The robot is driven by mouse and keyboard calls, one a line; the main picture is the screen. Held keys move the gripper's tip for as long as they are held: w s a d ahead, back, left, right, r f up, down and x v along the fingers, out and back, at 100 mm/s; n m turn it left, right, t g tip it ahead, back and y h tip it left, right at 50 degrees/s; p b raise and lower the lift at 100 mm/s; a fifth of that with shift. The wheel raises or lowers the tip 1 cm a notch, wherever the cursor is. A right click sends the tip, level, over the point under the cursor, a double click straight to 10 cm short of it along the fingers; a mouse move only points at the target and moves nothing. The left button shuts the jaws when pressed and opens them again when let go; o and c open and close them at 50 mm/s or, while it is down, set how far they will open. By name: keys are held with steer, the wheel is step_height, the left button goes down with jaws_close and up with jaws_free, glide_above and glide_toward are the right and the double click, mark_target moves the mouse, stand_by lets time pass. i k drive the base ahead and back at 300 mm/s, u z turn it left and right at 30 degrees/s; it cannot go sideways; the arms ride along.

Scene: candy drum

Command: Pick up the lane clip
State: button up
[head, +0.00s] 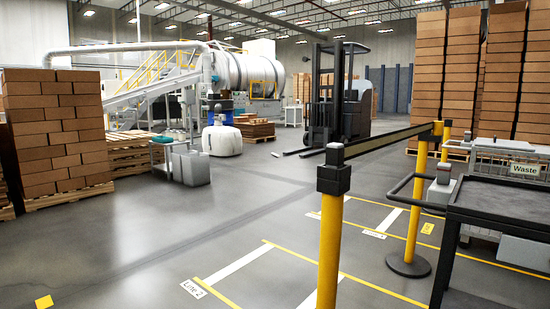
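I cannot single out a lane clip for certain. A near yellow post (329,245) stands upright with a black square head (334,172). A dark belt (390,139) runs from this head to a second yellow post (417,205) on a round black base. A small yellow piece (438,129) sits where the belt meets the second post; its exact shape is too small to tell. My gripper is not in view.
A black cart (500,197) stands at the right, by a bin labelled Waste (525,170). Stacked boxes (55,135) stand on a pallet at the left. A forklift (337,100) is farther back. The floor at centre left is clear, with a yellow square (44,302) on it.

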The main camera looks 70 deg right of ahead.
mark_target(335, 152)
steer(key=i, duration=1)
steer(key=z, duration=2.1)
